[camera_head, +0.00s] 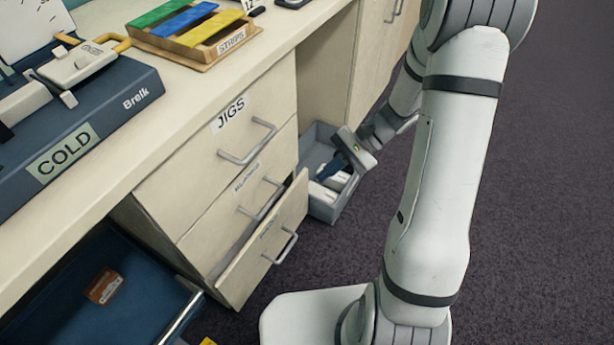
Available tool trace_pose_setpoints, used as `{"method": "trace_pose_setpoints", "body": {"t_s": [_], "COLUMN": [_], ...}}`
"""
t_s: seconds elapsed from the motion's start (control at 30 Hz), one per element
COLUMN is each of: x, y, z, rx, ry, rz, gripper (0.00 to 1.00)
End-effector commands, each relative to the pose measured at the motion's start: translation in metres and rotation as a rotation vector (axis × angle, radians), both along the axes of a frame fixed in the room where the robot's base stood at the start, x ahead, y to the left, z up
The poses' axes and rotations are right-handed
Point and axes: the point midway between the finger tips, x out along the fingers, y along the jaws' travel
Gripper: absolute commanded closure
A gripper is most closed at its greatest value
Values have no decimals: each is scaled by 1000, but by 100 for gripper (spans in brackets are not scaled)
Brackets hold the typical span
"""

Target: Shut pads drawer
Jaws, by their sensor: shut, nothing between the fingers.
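The cabinet under the counter has a top drawer labelled JIGS (231,140), a middle drawer (215,215) and a bottom drawer (250,262). The bottom drawer stands partly pulled out, with a dark gap behind its front's top edge. The labels on the lower two drawers are too small to read, so I cannot tell which is the pads drawer. The bottom drawer's bar handle (284,247) is in clear view. My gripper (326,176) is shut and empty, to the right of the cabinet and apart from the handles, over a grey bin.
The grey bin (324,213) holds white items and stands on the floor beside the cabinet. A blue open drawer or tray (135,280) with a brown item is at lower left. The counter (185,105) carries a COLD box and a STRIPS rack. Dark carpet at right is clear.

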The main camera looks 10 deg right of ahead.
Motion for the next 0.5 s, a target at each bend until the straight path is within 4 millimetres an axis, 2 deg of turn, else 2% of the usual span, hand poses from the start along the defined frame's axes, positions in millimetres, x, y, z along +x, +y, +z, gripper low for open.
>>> {"method": "trace_pose_setpoints", "body": {"t_s": [0.03, 0.17, 0.3, 0.5], "x": [9, 34, 58, 81], "y": [-3, -9, -21, -47], "z": [-19, -57, -104, -181], "rx": [52, 188, 329, 513], "ry": [46, 135, 217, 305], "rz": [-62, -223, -409, -691], "gripper": [100, 100, 100, 100]}}
